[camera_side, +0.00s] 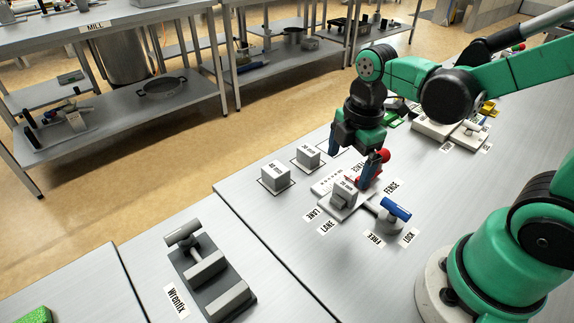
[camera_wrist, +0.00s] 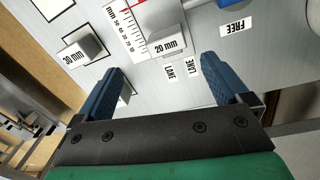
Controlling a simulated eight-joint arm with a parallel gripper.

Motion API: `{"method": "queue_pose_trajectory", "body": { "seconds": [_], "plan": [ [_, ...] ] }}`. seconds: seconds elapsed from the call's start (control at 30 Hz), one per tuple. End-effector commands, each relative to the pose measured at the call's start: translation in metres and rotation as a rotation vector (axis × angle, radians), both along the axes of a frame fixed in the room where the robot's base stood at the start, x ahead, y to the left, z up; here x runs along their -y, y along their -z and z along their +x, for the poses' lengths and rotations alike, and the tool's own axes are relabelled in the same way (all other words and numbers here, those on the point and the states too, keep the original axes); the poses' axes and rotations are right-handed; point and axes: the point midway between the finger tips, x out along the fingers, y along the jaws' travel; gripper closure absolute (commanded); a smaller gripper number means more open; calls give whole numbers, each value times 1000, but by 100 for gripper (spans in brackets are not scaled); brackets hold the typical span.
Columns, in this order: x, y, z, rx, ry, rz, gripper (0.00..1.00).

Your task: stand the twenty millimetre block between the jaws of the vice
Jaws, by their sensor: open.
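The grey block marked 20 mm (camera_side: 344,191) sits on a plate with a printed scale, beside the LANE labels. In the wrist view the 20 mm block (camera_wrist: 164,36) lies beyond the fingertips, near the scale. My gripper (camera_side: 355,158) is open, its two blue fingers apart, above the scale plate near the block. The wrist view shows empty space between the fingers (camera_wrist: 160,85). The grey vice (camera_side: 188,271) stands at the lower left beside the Wrenfix label. Its two jaws show a gap with nothing seen in it, and a T-handle stands at its far end.
A 60 mm block (camera_side: 275,177) and a 30 mm block (camera_side: 308,157) stand on outlined squares left of the scale. A blue-handled lever (camera_side: 395,210) stands near the FREE and LOCK labels. A red knob (camera_side: 384,155) is close by my gripper. Bare table lies between scale and vice.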

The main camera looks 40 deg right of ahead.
Motion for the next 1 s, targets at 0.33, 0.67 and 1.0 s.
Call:
{"method": "queue_pose_trajectory", "body": {
  "seconds": [0.33, 0.67, 1.0],
  "plan": [
    [2, 19, -3, -81, -212, -4, 5],
    [2, 53, -2, -79, -210, -4, 5],
    [2, 66, -3, -79, -209, -4, 5]
  ]
}}
